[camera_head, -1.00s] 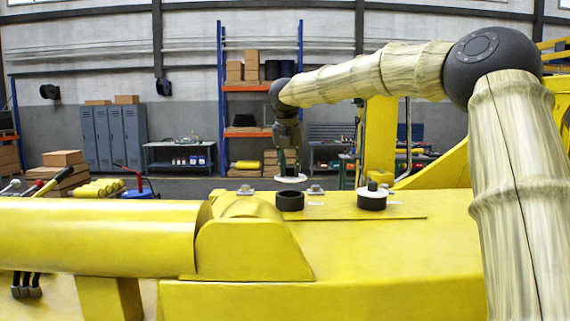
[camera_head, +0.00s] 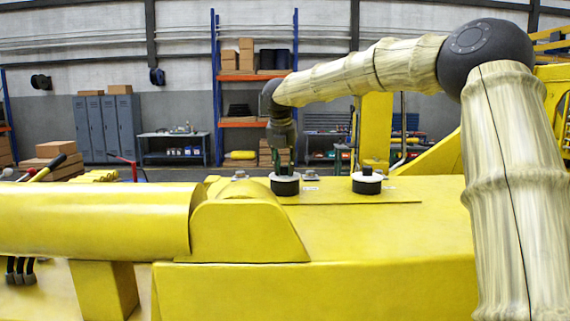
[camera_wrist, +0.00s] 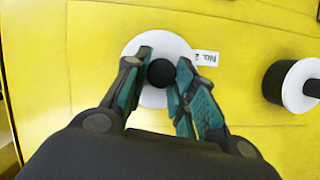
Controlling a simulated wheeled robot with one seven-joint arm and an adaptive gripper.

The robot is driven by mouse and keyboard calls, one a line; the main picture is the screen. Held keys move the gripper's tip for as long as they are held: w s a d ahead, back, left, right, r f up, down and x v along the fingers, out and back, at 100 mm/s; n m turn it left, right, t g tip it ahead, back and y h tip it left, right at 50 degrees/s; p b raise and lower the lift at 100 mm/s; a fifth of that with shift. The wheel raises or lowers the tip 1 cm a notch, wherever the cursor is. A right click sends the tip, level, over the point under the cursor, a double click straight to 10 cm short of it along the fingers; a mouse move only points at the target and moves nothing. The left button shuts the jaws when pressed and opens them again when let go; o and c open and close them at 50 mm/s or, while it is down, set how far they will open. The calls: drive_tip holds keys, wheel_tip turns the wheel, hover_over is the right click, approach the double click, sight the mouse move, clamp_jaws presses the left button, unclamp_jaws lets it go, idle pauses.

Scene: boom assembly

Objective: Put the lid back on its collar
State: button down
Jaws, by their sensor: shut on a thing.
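The white round lid (camera_head: 284,177) with a dark knob is at the top of the black left collar (camera_head: 284,188) on the yellow boom. It looks level and lined up with the collar in the head view; I cannot tell whether it is fully seated. My gripper (camera_head: 284,166) points down over it. In the wrist view my gripper (camera_wrist: 161,66) has its teal fingers on either side of the lid's knob (camera_wrist: 161,74), shut on it. The white lid disc (camera_wrist: 150,98) hides the collar below it in that view.
A second black collar with a white lid and knob (camera_head: 367,184) stands to the right; it also shows in the wrist view (camera_wrist: 290,84). A "No. 2" label (camera_wrist: 205,58) lies beside the held lid. Bolts (camera_head: 239,176) sit behind. The yellow deck in front is clear.

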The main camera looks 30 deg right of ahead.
idle(0.3)
drive_tip(key=c, duration=1.1)
unclamp_jaws()
drive_tip(key=v, duration=1.2)
drive_tip(key=shift+f, duration=0.15)
